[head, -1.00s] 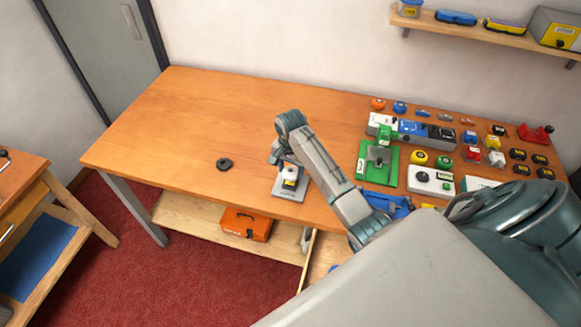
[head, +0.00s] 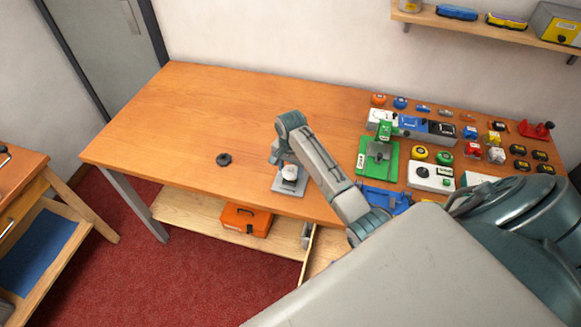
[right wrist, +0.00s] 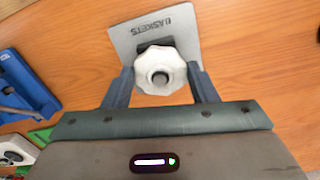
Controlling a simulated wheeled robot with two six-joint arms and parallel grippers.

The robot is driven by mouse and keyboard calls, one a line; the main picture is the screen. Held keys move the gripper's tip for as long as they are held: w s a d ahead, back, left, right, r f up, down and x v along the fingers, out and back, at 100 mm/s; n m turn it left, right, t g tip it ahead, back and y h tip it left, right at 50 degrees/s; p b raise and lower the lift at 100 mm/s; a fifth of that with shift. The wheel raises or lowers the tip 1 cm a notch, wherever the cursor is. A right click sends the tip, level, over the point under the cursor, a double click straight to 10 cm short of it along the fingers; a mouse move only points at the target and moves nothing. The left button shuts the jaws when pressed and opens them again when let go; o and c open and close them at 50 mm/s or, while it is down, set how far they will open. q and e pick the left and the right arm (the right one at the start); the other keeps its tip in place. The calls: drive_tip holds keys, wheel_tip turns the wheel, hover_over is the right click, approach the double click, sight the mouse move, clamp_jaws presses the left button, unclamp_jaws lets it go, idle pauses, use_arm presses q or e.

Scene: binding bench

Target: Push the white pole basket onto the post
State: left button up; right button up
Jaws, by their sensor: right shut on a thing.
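The white pole basket (right wrist: 146,80) is a round piece with a lobed rim and a dark round centre. My right gripper (right wrist: 158,82) is shut on it, one finger on each side. In the head view the basket (head: 289,172) shows over a small grey plate (head: 281,187) near the bench's front edge. The plate (right wrist: 190,35) carries the word BASKETS, and a dark block shows behind the basket. The dark centre may be the post's end; I cannot tell how far down the basket sits. My left gripper is out of view.
A black lobed piece (head: 223,159) lies on the bench to the left, with bare wood around it. A green fixture (head: 376,158), a blue piece (head: 383,198) and several small coloured parts crowd the right side. An orange case (head: 245,220) sits on the lower shelf.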

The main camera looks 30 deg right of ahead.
sight(290, 170)
drive_tip(key=shift+f, duration=0.75)
idle(0.8)
drive_tip(key=o, duration=1.3)
drive_tip(key=shift+o, duration=0.2)
drive_tip(key=shift+r, duration=1.15)
wheel_tip(290, 170, up, 9)
drive_tip(key=shift+r, duration=0.15)
